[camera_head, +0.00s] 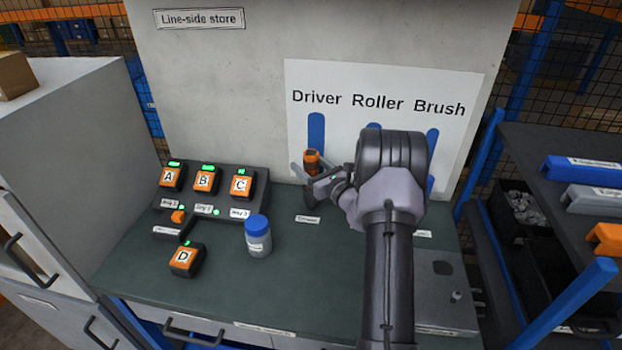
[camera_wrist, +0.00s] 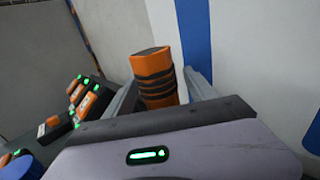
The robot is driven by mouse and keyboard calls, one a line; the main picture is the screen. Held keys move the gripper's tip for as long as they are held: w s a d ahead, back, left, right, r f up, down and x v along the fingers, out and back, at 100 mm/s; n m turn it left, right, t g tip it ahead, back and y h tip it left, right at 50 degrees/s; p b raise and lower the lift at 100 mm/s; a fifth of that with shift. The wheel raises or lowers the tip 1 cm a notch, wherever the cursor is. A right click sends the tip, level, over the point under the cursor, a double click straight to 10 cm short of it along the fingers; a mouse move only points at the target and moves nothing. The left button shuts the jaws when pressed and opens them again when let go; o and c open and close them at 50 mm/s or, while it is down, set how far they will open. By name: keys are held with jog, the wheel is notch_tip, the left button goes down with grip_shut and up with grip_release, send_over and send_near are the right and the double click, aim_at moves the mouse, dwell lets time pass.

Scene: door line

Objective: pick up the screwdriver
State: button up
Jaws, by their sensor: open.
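The screwdriver (camera_head: 312,159) has an orange and black handle and stands upright in front of the tool board, under the word Driver. My gripper (camera_head: 307,178) is at the handle, with its fingers apart. In the wrist view the screwdriver handle (camera_wrist: 155,75), orange with black bands, stands between the two open fingers of my gripper (camera_wrist: 160,88). A gap shows on the right side of the handle; contact on the left is unclear. The lower part of the screwdriver is hidden.
The tool board (camera_head: 388,85) stands close behind. A white jar with a blue lid (camera_head: 258,236) stands on the green bench (camera_head: 300,290). Orange and black packs sit in a charger (camera_head: 215,190) at the left; pack D (camera_head: 187,260) stands apart in front.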

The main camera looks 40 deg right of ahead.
jog(key=shift+w, duration=0.95)
grip_shut()
